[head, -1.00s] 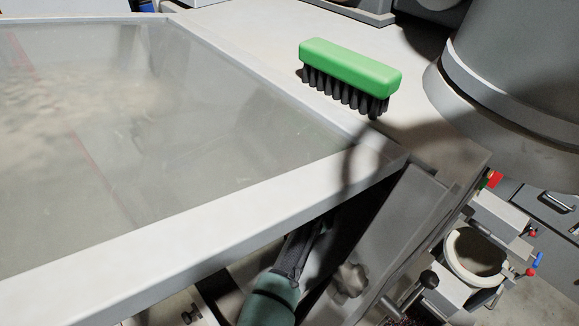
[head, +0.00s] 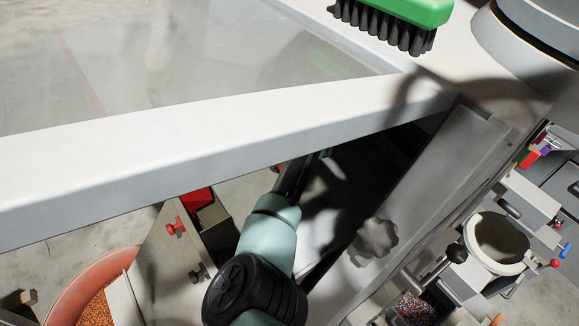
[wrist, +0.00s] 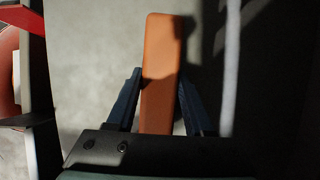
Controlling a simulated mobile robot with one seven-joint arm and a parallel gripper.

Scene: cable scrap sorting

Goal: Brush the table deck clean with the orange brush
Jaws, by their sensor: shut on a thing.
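The orange brush (wrist: 160,70) stands between the two dark fingers of my gripper (wrist: 160,82) in the wrist view, which is shut on it. Only its smooth orange back or handle shows; no bristles are visible. In the head view my gripper (head: 305,172) is below the near rim of the table, and only a sliver of orange shows beside it. The table deck (head: 190,60) is a grey, slightly glossy surface inside a raised pale frame (head: 200,140). Its far part is outside the picture.
A green brush (head: 410,8) with black bristles sits on the pale surface right of the deck. A grey slanted panel (head: 440,190) with a knob (head: 376,240) stands right of my arm. An orange-red tub (head: 85,285) of granules is at lower left. A white ring-shaped cup (head: 500,240) is at right.

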